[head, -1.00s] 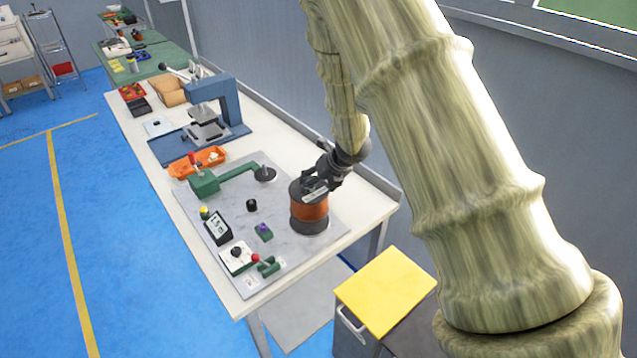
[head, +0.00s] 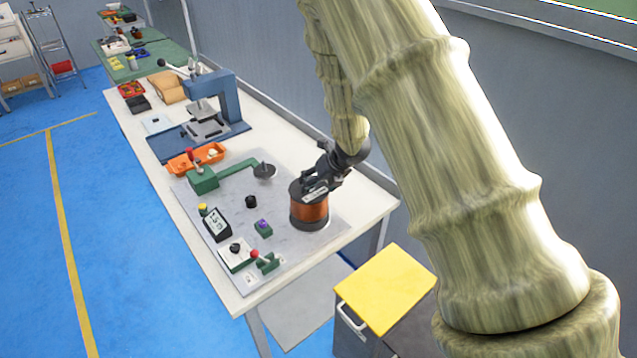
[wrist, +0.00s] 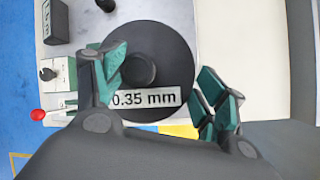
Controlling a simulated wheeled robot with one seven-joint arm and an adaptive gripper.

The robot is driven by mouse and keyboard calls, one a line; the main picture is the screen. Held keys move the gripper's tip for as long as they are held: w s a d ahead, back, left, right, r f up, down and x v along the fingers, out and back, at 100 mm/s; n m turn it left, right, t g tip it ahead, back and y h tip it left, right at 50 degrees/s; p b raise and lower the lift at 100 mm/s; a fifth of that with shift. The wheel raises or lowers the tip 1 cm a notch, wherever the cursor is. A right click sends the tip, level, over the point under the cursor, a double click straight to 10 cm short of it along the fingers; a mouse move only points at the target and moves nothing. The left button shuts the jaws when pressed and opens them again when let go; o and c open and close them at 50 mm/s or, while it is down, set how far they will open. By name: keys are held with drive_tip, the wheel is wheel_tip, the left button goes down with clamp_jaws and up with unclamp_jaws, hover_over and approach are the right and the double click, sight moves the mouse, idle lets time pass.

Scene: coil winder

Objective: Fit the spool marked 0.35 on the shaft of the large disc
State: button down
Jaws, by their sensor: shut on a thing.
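The spool (head: 309,212) has a copper-coloured winding between dark flanges and stands upright at the right side of the grey plate. In the wrist view its dark round face (wrist: 165,55) carries a white label reading 0.35 mm, beside a raised round hub. My gripper (head: 318,187) is at the top of the spool. Contact beneath the spool is unclear.
On the plate (head: 285,185) are a green arm with a small dark disc (head: 264,170), a black knob (head: 251,201), a small green block (head: 263,228), a display box (head: 216,223) and a red-knobbed lever (head: 255,254). An orange tray (head: 195,160) and blue press (head: 222,100) stand farther back.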

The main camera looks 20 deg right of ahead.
sight(320, 189)
drive_tip(key=shift+f+b, duration=1.3)
drive_tip(key=shift+f, duration=0.05)
drive_tip(key=shift+c, duration=1.1)
unclamp_jaws()
drive_tip(key=shift+o, duration=0.8)
drive_tip(key=shift+s+f, duration=0.1)
drive_tip(key=shift+f, duration=0.05)
drive_tip(key=v, duration=1.2)
